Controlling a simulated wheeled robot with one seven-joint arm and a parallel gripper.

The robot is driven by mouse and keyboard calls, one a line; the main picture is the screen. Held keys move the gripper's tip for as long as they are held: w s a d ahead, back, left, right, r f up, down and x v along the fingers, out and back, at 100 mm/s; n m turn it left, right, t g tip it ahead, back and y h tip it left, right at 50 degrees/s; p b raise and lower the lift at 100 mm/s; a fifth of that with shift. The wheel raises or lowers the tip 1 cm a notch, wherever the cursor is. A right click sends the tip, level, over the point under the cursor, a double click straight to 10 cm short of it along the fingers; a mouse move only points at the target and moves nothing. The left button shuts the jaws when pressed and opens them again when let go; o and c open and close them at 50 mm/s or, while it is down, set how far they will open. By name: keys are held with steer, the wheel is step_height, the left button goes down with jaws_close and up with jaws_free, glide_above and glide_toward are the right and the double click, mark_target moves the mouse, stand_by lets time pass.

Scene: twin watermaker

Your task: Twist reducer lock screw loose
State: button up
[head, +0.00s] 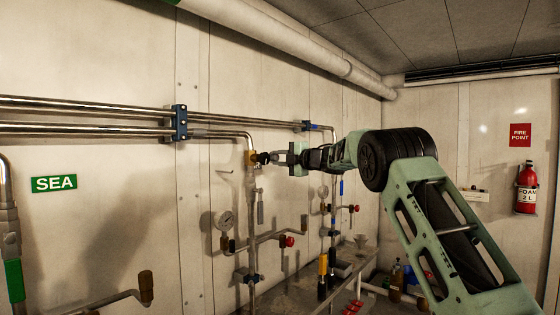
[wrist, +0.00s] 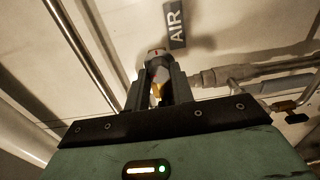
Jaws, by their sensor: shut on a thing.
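A brass fitting (head: 251,158), which looks like the reducer, sits at the bend of the upper pipe in the head view. A small dark knob (head: 263,158), likely the lock screw, sticks out from it towards my gripper (head: 272,158). My gripper reaches in from the right, its jaws shut on the knob.
Steel pipes (head: 85,115) run along the wall to a blue clamp (head: 179,122). An AIR label (wrist: 175,22) is close by in the wrist view. A fire extinguisher (head: 526,190) hangs far right.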

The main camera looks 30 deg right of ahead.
steer(key=o, duration=1)
steer(key=b+v, duration=0.5)
steer(key=v, duration=1.2)
steer(key=shift+s+d+b, duration=0.1)
steer(key=shift+s+b, duration=0.1)
steer(key=shift+b, duration=0.15)
